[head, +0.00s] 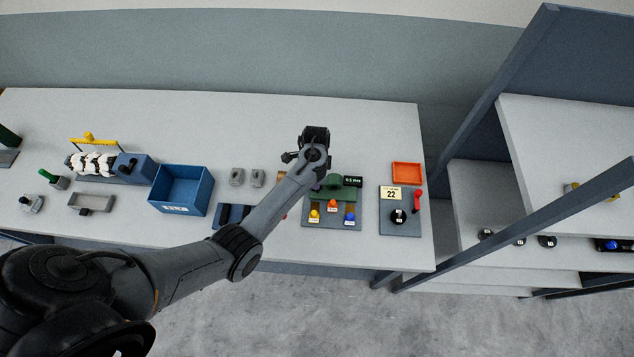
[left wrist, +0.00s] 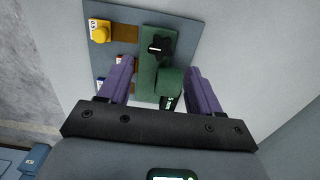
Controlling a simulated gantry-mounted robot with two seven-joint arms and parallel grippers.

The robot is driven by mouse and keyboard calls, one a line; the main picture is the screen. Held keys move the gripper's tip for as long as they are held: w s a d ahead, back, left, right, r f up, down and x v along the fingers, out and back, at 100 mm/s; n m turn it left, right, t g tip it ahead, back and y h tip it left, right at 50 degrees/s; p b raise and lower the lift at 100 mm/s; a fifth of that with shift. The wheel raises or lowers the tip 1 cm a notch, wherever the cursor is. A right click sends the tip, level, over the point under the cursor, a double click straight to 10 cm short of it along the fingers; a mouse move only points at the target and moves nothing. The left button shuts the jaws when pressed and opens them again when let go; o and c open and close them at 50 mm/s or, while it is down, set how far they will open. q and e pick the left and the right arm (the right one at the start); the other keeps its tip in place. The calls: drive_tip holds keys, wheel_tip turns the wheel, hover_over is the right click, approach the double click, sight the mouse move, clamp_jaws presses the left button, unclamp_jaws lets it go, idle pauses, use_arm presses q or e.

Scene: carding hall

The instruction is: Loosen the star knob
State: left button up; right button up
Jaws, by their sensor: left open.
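The black star knob (left wrist: 160,46) sits on a green block (left wrist: 148,72) in the left wrist view. In the head view the green block (head: 347,192) stands on a board (head: 328,223) with yellow, orange and blue knobs; my arm partly covers this area. My left gripper (left wrist: 158,66) is open, with its two purple fingers spread and nothing held. In the wrist view the star knob shows just past the fingertips, between their lines; neither finger visibly touches it. My right gripper is not in view.
A small black display (head: 352,181) stands by the green block. To the right are a panel marked 22 (head: 391,193), a red lever (head: 417,201) and an orange tray (head: 407,173). A blue bin (head: 181,189) stands to the left. The table's back is clear.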

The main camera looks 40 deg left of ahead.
use_arm(q)
drive_tip(key=shift+f+b, duration=0.55)
drive_tip(key=shift+f, duration=3)
drive_tip(key=shift+c, duration=0.3)
drive_tip(key=c, duration=1)
